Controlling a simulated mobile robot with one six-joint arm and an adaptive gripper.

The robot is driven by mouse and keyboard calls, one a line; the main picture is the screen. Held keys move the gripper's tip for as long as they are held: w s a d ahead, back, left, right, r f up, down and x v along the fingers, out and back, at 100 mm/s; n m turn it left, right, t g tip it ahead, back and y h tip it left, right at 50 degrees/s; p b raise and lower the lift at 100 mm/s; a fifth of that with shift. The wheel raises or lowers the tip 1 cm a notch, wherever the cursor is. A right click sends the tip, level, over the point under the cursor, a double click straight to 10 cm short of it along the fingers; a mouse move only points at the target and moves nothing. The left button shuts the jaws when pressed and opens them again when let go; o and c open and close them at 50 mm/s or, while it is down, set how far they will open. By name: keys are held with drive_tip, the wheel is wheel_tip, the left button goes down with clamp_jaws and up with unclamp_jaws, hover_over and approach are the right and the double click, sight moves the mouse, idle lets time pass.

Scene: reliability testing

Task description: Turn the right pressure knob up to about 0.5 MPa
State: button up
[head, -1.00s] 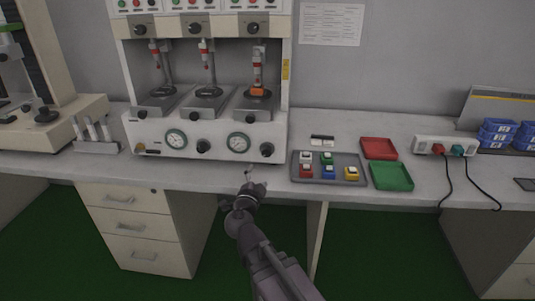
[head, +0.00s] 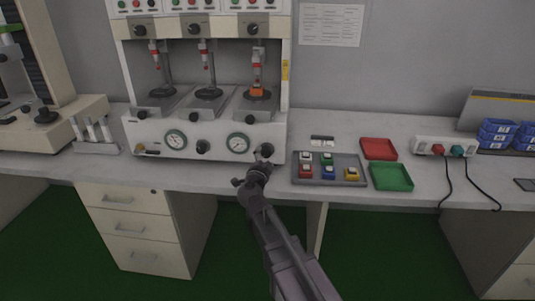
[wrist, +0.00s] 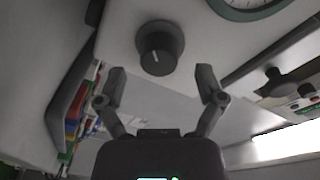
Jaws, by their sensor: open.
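The right pressure knob (head: 266,149) is a black round knob on the lower front of the white test machine (head: 215,140). It sits right of the right gauge (head: 237,143), whose reading is too small to make out. The knob shows large in the wrist view (wrist: 160,48), with a pale line on its face, and part of a gauge (wrist: 247,5) shows at the top. My gripper (wrist: 161,78) is open, its two fingers spread to either side, apart from the knob. In the head view my gripper (head: 262,160) is just in front of the knob and partly overlaps it.
Another black knob (head: 203,146) and a left gauge (head: 176,139) are on the same panel. A grey tray (head: 325,181) with colored switches stands right of my arm, near red (head: 379,148) and green (head: 391,176) trays. Open floor lies in front of the bench.

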sight(266, 154)
drive_tip(key=shift+w+d, duration=0.2)
drive_tip(key=shift+w, duration=1.3)
drive_tip(key=shift+d, duration=0.1)
drive_tip(key=c, duration=1.1)
